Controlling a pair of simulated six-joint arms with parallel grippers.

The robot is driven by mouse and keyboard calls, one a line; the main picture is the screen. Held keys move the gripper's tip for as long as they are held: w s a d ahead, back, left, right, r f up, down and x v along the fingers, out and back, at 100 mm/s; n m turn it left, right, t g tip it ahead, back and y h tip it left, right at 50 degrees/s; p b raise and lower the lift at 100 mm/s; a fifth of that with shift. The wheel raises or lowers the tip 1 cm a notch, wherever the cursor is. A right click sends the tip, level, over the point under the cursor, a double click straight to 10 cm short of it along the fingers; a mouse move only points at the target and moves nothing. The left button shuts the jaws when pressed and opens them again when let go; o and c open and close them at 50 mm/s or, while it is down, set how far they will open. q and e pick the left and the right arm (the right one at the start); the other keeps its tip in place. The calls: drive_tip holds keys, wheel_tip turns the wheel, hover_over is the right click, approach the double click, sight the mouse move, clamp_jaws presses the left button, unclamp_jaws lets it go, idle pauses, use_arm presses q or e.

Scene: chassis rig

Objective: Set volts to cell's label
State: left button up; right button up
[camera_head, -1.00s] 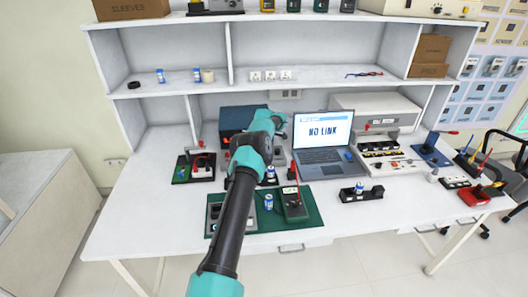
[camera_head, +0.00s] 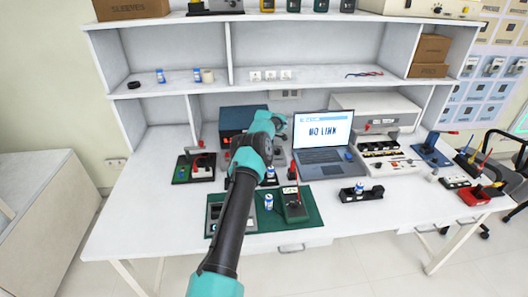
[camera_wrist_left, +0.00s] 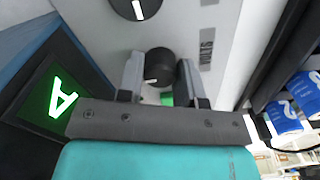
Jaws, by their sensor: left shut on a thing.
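My left gripper (camera_wrist_left: 160,85) is shut on a round black knob (camera_wrist_left: 158,65) with a white pointer mark, in the left wrist view. The fingers lie on both sides of the knob, on a grey panel lettered VOLTS. A second black knob (camera_wrist_left: 134,7) with a white mark sits at the top edge, clear of the fingers. A green-lit display (camera_wrist_left: 58,101) at the left shows a sideways A. Blue and white cells (camera_wrist_left: 287,117) stand at the right; their labels are only partly visible. In the head view my arm hides the knob and fingertips. My right gripper is not in view.
A blue box (camera_head: 240,113) stands behind my arm. A laptop (camera_head: 322,138) reads NO LINK. A green mat (camera_head: 312,216) holds a cell (camera_head: 268,201) and a dark meter (camera_head: 293,207). A black holder (camera_head: 374,193) is to the right. The white bench front is mostly clear.

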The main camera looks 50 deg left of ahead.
use_arm(q)
drive_tip(key=shift+m, duration=0.3)
drive_tip(key=m, duration=0.9)
drive_tip(key=shift+m, duration=0.4)
drive_tip(key=m, duration=0.9)
drive_tip(key=shift+m, duration=0.3)
drive_tip(key=o, duration=0.9)
